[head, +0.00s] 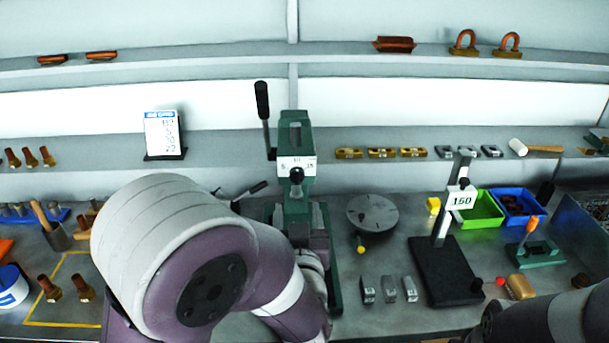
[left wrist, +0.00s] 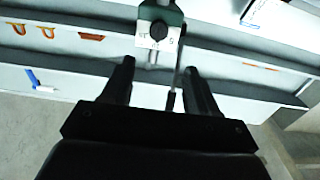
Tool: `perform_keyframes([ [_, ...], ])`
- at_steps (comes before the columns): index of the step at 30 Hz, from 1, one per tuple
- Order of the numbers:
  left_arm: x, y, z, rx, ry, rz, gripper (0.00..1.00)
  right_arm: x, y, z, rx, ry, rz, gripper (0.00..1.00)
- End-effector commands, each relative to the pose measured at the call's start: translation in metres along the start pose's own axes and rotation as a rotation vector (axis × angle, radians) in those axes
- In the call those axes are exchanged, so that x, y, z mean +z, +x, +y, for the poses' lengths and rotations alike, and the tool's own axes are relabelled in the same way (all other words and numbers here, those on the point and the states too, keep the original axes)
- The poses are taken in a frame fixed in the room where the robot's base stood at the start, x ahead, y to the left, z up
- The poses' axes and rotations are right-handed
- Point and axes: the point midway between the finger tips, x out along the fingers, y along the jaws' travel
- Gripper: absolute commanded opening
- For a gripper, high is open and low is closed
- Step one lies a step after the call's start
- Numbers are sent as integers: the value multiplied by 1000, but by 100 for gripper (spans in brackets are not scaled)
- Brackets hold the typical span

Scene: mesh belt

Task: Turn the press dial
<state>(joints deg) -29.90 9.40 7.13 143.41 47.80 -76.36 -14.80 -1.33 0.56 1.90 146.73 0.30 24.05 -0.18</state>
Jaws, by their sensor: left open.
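The green press (head: 295,135) stands at the back of the bench, with a black dial knob (head: 296,175) on its front below a white numbered scale plate (head: 295,164). In the left wrist view the dial knob (left wrist: 158,31) is at the top centre, beyond the fingertips and apart from them. My left gripper (left wrist: 158,66) is open, with nothing held. The press's black-handled lever (left wrist: 172,100) shows between its fingers in that view. In the head view my left arm covers the press's lower left front, and its fingers cannot be made out.
A round grey plate (head: 373,214) and a black stand (head: 447,270) marked 150 are right of the press. Green (head: 481,211) and blue (head: 517,203) bins stand farther right. A white sign (head: 163,134) stands on the shelf at left. Several small metal blocks lie in front.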

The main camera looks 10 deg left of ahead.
Motion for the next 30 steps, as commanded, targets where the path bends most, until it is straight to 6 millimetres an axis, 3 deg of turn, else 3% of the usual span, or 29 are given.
perform_keyframes([
  [6, -3, 59, -2, -4, 1, -2, 59, -2, -17, 0, 0, 0, 0, 43],
  [12, -1, 96, 0, -1, -1, -3, 59, -3, -25, 0, 0, 0, 0, 43],
  [24, 1, 107, 0, 1, -1, -3, 59, -3, -26, 0, 0, 0, 0, 43],
  [25, 1, 107, 0, 2, -1, -3, 56, -3, -26, 0, 0, 0, 0, 43],
  [30, 1, 107, 0, 2, -1, -3, 5, -3, -26, 0, 0, 0, 0, 43],
])
